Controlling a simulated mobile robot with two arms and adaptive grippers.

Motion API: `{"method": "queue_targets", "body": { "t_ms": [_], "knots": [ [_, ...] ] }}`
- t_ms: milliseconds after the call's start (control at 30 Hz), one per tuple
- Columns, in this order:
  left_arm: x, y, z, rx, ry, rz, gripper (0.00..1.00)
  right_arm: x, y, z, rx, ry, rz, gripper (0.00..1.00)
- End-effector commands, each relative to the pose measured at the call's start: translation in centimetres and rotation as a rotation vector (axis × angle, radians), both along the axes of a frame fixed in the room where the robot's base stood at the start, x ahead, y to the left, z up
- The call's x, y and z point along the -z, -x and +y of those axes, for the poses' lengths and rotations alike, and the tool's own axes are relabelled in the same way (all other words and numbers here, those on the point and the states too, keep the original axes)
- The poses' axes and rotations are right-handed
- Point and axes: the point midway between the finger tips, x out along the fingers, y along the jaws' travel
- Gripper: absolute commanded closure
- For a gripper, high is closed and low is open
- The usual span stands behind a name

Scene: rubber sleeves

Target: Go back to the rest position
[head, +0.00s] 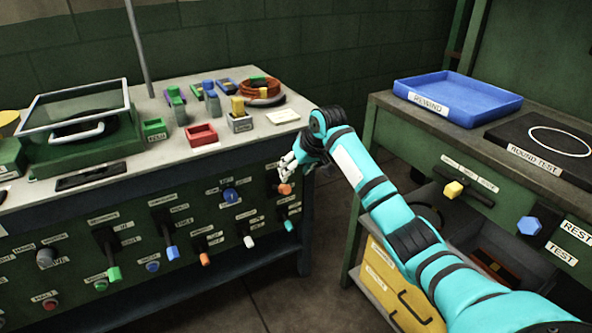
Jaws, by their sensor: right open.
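My right arm (385,205) comes in from the lower right, teal with black bands. It reaches across the gap between the two benches. My right gripper (284,168) is open at the front panel of the left bench, close to an orange-tipped lever (285,189). Whether its fingers touch the lever I cannot tell. I see nothing held in it. My left gripper is not in the picture.
The left bench (222,150) carries a glass-lidded green box (80,145), a red tray (201,135) and coiled cable (262,90). Levers and knobs stick out of its front. The right bench (400,108) holds a blue REWIND tray (457,98). An open drawer area lies below.

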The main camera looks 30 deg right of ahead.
Motion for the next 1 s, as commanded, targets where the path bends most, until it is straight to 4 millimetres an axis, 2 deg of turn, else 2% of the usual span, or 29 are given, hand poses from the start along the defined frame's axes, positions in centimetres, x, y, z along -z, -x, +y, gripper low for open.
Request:
{"method": "queue_targets", "body": {
  "t_ms": [533,633,667,767,867,900,967,1000],
  "knots": [
    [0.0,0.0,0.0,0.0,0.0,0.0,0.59,0.0,0.0,0.0,0.0,0.0,0.0,0.45],
    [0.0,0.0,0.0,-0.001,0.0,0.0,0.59,1.2,0.2,0.2,-0.001,0.003,0.008,0.45],
    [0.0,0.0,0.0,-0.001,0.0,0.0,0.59,2.0,0.3,0.3,-0.002,0.005,0.013,0.45],
    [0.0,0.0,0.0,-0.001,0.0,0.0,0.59,6.6,1.4,1.0,-0.007,0.02,0.038,0.45],
    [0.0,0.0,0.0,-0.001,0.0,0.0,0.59,13.3,3.6,2.1,-0.017,0.042,0.073,0.45],
    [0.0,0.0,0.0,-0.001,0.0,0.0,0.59,16.1,4.8,2.6,-0.022,0.053,0.087,0.45],
    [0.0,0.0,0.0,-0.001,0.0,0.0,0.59,20.2,6.9,3.2,-0.031,0.069,0.105,0.45],
    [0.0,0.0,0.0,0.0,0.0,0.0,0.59,22.8,8.4,3.7,-0.037,0.079,0.118,0.45]
  ]
}}
